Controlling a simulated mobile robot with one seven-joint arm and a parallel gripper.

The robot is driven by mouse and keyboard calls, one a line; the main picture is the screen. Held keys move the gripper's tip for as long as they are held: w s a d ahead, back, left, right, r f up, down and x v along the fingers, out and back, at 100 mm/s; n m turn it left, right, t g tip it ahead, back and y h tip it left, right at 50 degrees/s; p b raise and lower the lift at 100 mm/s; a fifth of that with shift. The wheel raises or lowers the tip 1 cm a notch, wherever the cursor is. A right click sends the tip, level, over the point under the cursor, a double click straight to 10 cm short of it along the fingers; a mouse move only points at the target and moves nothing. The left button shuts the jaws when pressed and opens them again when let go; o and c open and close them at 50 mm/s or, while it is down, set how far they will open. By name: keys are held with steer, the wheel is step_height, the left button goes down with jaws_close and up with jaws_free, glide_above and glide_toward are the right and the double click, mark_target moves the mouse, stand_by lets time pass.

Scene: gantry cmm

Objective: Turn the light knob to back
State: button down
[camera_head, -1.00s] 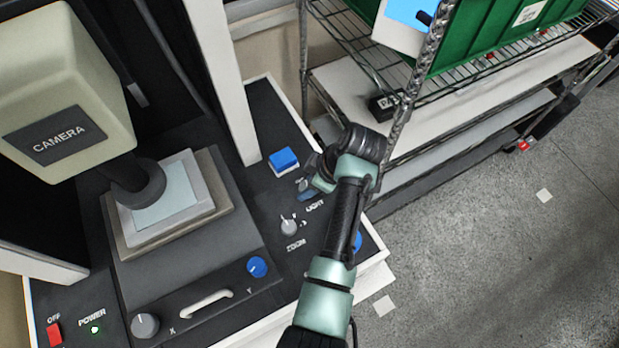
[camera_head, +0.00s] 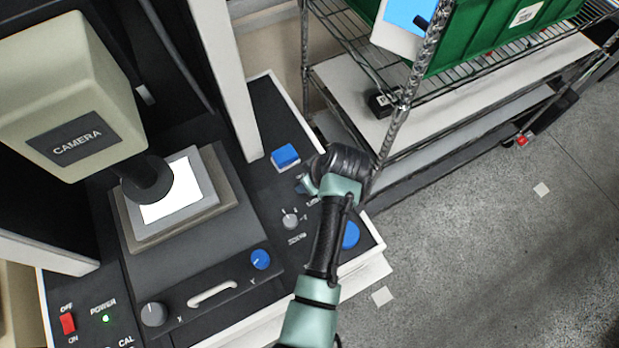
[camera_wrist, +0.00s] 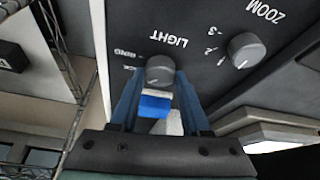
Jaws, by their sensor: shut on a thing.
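The light knob (camera_wrist: 160,68) is a round grey knob beside the LIGHT lettering on the dark panel in the wrist view. My gripper (camera_wrist: 158,80) has its two blue fingers on either side of this knob and is shut on it. The word RING and a partly hidden label ending in CK stand left of the knob there. The knob's pointer cannot be made out. In the head view my gripper (camera_head: 303,185) is low over the panel, largely covered by my wrist, and the light knob is hidden.
The zoom knob (camera_head: 290,221) is close to my gripper. A blue block-shaped part (camera_head: 285,156) and a round blue button (camera_head: 350,235) flank my arm. The camera head (camera_head: 70,100) stands over a bright white stage plate (camera_head: 175,195). A wire shelf (camera_head: 400,105) is behind.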

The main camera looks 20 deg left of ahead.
steer(key=shift+c, duration=1.9)
jaws_free()
steer(key=shift+r, duration=0.15)
steer(key=b+v, duration=0.1)
steer(key=v, duration=1.1)
steer(key=shift+d+r+b, duration=0.2)
steer(key=shift+r+b, duration=0.1)
steer(key=shift+r, duration=0.05)
steer(key=shift+s, duration=0.1)
